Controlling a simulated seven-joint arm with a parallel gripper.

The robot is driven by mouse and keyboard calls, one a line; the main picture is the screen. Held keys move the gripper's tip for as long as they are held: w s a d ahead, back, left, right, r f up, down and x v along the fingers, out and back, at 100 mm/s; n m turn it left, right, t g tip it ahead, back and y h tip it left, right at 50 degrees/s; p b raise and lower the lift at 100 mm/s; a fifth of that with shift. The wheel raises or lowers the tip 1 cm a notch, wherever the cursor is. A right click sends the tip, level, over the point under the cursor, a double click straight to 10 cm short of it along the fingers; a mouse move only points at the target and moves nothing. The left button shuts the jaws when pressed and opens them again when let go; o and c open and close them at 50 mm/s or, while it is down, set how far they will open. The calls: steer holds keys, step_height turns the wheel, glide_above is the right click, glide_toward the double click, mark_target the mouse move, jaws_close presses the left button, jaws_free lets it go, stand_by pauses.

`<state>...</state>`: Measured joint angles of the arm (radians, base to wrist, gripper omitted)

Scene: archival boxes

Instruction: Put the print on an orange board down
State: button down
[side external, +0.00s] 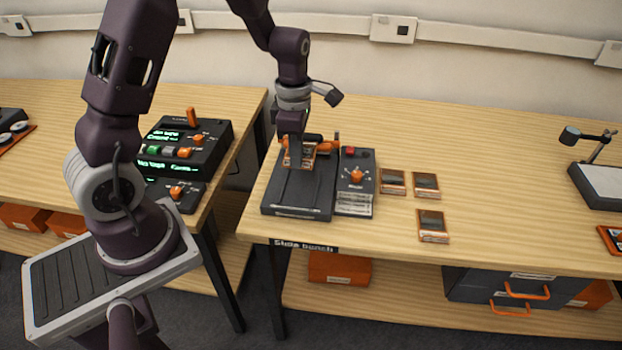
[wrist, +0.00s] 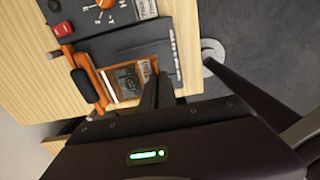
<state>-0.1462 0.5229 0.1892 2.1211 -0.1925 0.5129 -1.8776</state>
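The print on an orange board (side external: 303,158) is at my gripper (side external: 295,164), over the back part of a dark flat-topped device (side external: 298,195) on the right-hand table. In the wrist view the print (wrist: 128,82) shows a dark picture, an orange border and a pale label. My gripper's fingers (wrist: 160,92) are close together at one edge of the board and look shut on it. The fingers hide part of that edge. I cannot tell whether the board touches the device.
Three similar boards lie on the table to the right: one (side external: 393,182), another (side external: 426,185) and a nearer one (side external: 432,224). A control box with an orange knob (side external: 356,177) adjoins the device. An orange lever (wrist: 97,82) stands beside the print. Bare wood lies farther right.

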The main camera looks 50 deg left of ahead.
steer(key=shift+r, duration=0.35)
steer(key=shift+w+d, duration=0.15)
steer(key=w+d+f, duration=0.2)
steer(key=w+d, duration=0.7)
steer(key=d, duration=0.1)
glide_above(395, 238)
steer(key=f, duration=0.1)
step_height(395, 238, down, 10)
steer(key=shift+r, duration=0.1)
steer(key=shift+s, duration=0.1)
steer(key=c, duration=1.7)
jaws_free()
